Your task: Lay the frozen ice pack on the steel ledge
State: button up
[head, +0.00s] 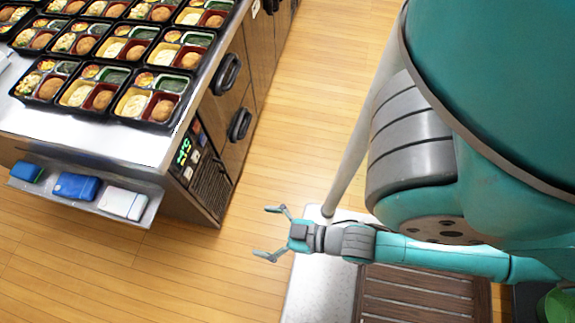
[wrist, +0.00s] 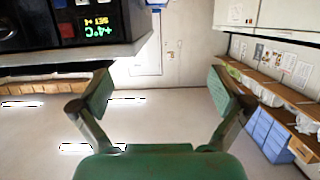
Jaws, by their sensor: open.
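The steel ledge (head: 154,203) juts out low from the near end of the counter, at the left of the head view.
The steel counter (head: 105,140) carries several black bento trays (head: 150,97). Wooden floor (head: 240,280) between counter and gripper is clear. Shelves (wrist: 285,95) stand right in the wrist view.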

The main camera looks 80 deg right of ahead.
jog(key=s+r, duration=0.6)
jog(key=r, duration=0.2)
jog(key=shift+s+d, duration=0.15)
jog(key=shift+s, duration=0.05)
